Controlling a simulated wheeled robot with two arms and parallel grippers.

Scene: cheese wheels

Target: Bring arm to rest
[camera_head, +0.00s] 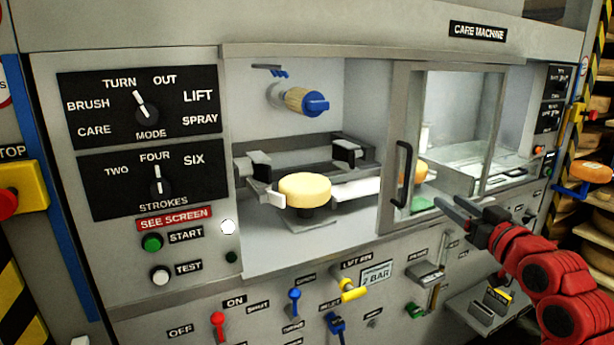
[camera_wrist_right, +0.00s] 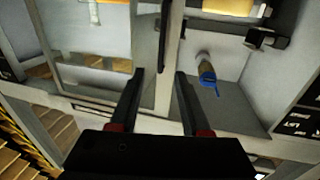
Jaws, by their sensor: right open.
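My right gripper (camera_head: 455,207) is on the red arm at the right of the head view. It is open and empty, in front of the sliding glass door and just right of the black door handle (camera_head: 403,174). In the right wrist view its two dark fingers (camera_wrist_right: 160,85) stand apart with nothing between them. The care machine (camera_head: 330,55) fills the head view. Its left bay is open, and a yellow cheese wheel (camera_head: 305,188) sits there on a small support. My left gripper is not in view.
A blue-ended brush (camera_head: 312,102) hangs in the open bay. Coloured levers, such as the red one (camera_head: 218,322), stick out below. A yellow stop box (camera_head: 22,188) is at the far left. Shelves of wheels (camera_head: 592,172) stand at the far right.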

